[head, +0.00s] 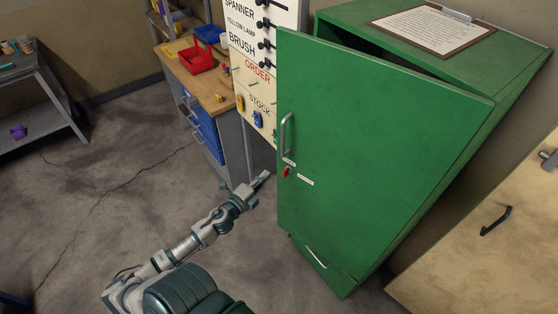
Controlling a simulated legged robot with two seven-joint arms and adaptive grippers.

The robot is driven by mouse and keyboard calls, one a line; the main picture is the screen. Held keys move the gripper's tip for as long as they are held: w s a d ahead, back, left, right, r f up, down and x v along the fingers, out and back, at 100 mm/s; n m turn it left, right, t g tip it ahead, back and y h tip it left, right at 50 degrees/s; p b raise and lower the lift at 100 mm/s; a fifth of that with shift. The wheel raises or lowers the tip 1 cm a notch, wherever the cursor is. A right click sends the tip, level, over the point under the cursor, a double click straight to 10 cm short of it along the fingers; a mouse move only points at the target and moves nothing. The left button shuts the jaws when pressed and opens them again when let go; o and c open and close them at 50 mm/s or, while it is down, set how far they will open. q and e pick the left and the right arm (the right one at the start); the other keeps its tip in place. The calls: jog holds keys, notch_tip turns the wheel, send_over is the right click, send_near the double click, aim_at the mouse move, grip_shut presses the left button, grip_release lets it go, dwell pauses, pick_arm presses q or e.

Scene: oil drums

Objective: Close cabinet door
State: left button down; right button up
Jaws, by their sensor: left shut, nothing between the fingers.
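The green cabinet (484,118) stands at the right of the head view. Its door (375,165) is partly open, with a dark gap showing along the top between door and body. The door has a metal handle (286,134) and a red latch (285,172) near its left edge. My left gripper (264,177) is shut and empty, just left of the door's free edge and a little below the handle. I cannot tell whether it touches the door. My right gripper is not in view.
A clipboard (432,27) lies on the cabinet top. Behind stand a label board (240,72) and a workbench (212,100) with a red bin (197,58). A beige panel with a black handle (496,221) is at the lower right. The floor (110,190) at left is clear.

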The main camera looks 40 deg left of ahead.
aim_at(285, 159)
pick_arm(q)
jog(key=w, duration=0.2)
jog(key=w+p, duration=0.1)
jog(key=w, duration=0.2)
jog(key=w+d, duration=0.1)
jog(key=w, duration=0.2)
jog(key=shift+w+r+p, duration=0.1)
jog(key=shift+w+p, duration=0.15)
jog(key=shift+p, duration=0.05)
jog(key=shift+a, duration=0.15)
